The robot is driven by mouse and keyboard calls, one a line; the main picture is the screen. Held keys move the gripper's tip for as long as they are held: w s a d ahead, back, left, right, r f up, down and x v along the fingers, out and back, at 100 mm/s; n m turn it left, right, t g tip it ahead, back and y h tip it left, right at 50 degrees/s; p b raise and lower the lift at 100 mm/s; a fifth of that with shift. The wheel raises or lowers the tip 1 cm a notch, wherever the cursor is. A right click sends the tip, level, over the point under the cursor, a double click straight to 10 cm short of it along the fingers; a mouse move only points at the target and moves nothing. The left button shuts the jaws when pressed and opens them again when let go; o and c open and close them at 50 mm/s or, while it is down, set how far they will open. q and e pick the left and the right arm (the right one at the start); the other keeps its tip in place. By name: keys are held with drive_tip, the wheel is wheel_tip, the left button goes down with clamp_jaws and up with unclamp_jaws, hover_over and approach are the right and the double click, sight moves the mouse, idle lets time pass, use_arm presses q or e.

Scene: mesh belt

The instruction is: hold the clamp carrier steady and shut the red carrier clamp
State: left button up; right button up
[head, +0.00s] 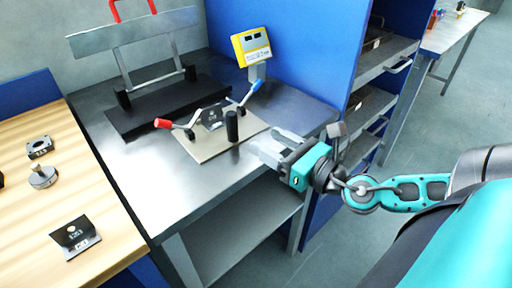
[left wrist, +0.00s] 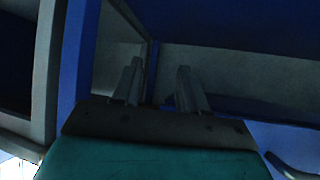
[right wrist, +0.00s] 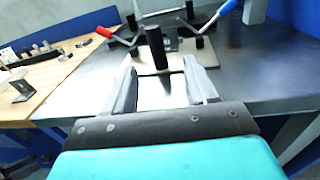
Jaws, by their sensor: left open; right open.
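The clamp carrier (head: 197,153) is a beige plate lying on the steel table, with an upright black post (head: 232,126). The red carrier clamp (head: 163,123) has its red-tipped lever reaching out to the left; a blue-tipped lever (head: 256,86) reaches up to the right. Both also show in the right wrist view, red (right wrist: 104,32) and blue (right wrist: 227,8). My right gripper (head: 268,145) is open and empty, just right of the post. In its wrist view the post (right wrist: 155,48) stands ahead between the fingers. My left gripper (left wrist: 158,68) shows only in its wrist view, open and empty, facing dark blue and grey surfaces.
A yellow display box (head: 252,46) stands on a post behind the carrier. A metal frame with red handles (head: 135,48) stands on a black base at the back left. A wooden bench (head: 75,190) with small parts is at left. A blue shelf unit (head: 335,60) is at right.

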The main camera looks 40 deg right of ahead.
sight(236, 123)
drive_tip(key=shift+w+a+r+n, duration=0.15)
drive_tip(key=shift+w+a, duration=0.1)
drive_tip(key=shift+w, duration=0.55)
drive_tip(key=shift+w+a+r+n, duration=0.15)
drive_tip(key=shift+w+a, duration=0.05)
drive_tip(key=shift+w, duration=0.6)
drive_tip(key=w, duration=0.3)
drive_tip(key=w+a+p, duration=0.1)
drive_tip(key=w, duration=0.3)
drive_tip(key=shift+w+a, duration=0.1)
drive_tip(key=shift+a, duration=0.1)
drive_tip(key=shift+w+a+f, duration=0.1)
drive_tip(key=shift+w+a, duration=0.05)
drive_tip(key=shift+w, duration=0.45)
drive_tip(key=shift+w+a, duration=0.1)
drive_tip(key=shift+w, duration=0.45)
drive_tip(key=shift+c, duration=0.2)
clamp_jaws()
drive_tip(key=shift+o, duration=0.2)
unclamp_jaws()
drive_tip(key=shift+c, duration=0.4)
